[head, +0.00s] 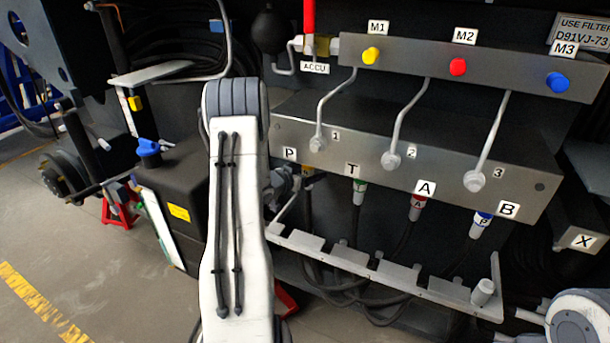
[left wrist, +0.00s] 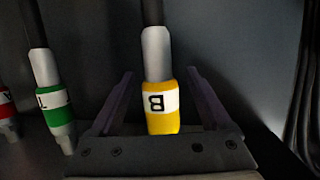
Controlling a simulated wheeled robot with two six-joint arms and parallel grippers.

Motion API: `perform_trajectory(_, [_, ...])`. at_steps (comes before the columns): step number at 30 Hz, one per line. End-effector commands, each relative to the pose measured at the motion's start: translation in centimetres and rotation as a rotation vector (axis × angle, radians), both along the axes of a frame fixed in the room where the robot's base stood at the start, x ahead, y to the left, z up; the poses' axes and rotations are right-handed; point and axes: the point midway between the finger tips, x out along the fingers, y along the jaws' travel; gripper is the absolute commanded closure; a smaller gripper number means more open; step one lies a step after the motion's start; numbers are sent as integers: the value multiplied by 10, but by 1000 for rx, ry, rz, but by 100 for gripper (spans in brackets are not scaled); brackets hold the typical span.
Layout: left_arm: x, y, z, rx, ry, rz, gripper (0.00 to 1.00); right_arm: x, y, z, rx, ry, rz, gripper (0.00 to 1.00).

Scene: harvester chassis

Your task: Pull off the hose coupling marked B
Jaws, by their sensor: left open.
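In the head view the gripper (head: 286,187) is mostly hidden behind my left arm, at the port tagged P, and a small bit of yellow (head: 308,168) shows there. A blue-banded coupling (head: 481,224) hangs under the port tagged B; its own small letter is hard to read.
The green-banded coupling also shows in the left wrist view (left wrist: 57,105), left of the yellow one. In the head view the red-banded coupling (head: 416,206) hangs under A. A notched metal rail (head: 390,272) runs below, with hoses behind it. The grey valve block (head: 440,160) is above.

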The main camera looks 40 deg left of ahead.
Motion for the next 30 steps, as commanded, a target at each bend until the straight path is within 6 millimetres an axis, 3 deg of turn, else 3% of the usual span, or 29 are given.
perform_trajectory(6, [20,1,-6,0,0,-1,19,0,0,2,0,0,0,23])
perform_trajectory(16, [25,-1,-7,-1,0,-2,19,0,0,2,0,0,0,23])
perform_trajectory(17, [25,-1,-7,-1,0,-2,26,0,0,2,0,0,0,23])
perform_trajectory(21, [25,-2,-7,0,0,-3,80,0,0,2,0,0,0,23])
perform_trajectory(23, [25,-2,-7,0,0,-3,100,0,0,2,0,0,0,23])
perform_trajectory(26, [25,-2,-7,0,0,-3,100,0,0,2,0,0,0,23])
perform_trajectory(27, [25,-2,-7,0,0,-3,65,0,0,2,0,0,0,23])
perform_trajectory(30, [25,-2,-7,0,0,-3,100,0,0,2,0,0,0,23])
